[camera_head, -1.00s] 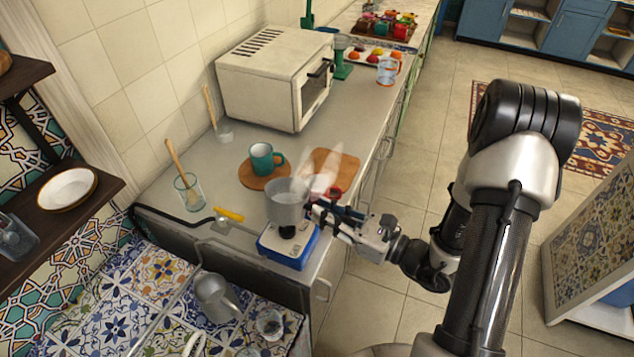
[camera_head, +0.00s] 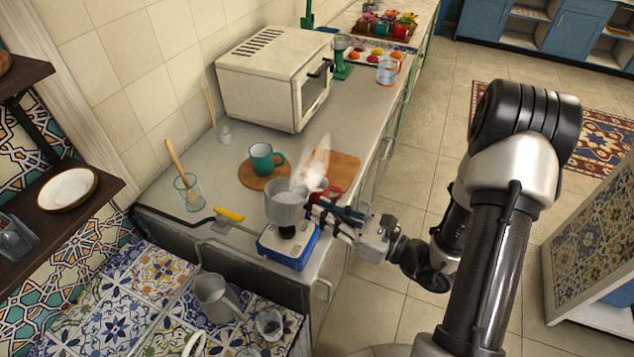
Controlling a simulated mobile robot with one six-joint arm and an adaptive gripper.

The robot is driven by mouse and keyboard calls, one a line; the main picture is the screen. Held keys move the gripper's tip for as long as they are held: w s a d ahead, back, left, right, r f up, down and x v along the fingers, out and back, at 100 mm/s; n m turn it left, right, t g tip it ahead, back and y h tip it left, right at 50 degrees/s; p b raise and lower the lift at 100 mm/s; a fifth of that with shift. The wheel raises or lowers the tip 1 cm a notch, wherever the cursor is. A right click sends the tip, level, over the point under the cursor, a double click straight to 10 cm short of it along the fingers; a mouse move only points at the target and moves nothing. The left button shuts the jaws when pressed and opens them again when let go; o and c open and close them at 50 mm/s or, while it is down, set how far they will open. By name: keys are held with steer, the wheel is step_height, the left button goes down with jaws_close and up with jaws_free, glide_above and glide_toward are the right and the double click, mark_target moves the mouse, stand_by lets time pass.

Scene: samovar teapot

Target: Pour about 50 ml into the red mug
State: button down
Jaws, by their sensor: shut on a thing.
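A grey metal pot (camera_head: 286,207) with pale contents is over the black burner of a small blue-and-white stove (camera_head: 288,252). It looks upright; I cannot tell whether it touches the burner. My gripper (camera_head: 328,211) is at the pot's right side, shut, apparently on the pot's handle, which the fingers hide. The red mug (camera_head: 334,192) is just behind the pot and fingers, at the near part of a wooden board (camera_head: 345,166). Its body is mostly hidden by steam and the gripper; its inside cannot be seen.
A teal mug (camera_head: 262,158) stands on a round wooden board to the left. A yellow-handled tool (camera_head: 229,215) and a glass with a wooden utensil (camera_head: 188,190) are on the counter's left. A white oven (camera_head: 275,75) stands behind. The counter's front edge is close by.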

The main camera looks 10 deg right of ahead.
steer(key=shift+s+a+r+n+b, duration=0.2)
steer(key=shift+s+a+n+b, duration=0.35)
steer(key=shift+n, duration=0.25)
steer(key=shift+s+a+r+n+b, duration=0.15)
steer(key=shift+s+a+n+b, duration=0.35)
steer(key=shift+n, duration=0.3)
steer(key=shift+w+d+r, duration=0.1)
stand_by(0.5)
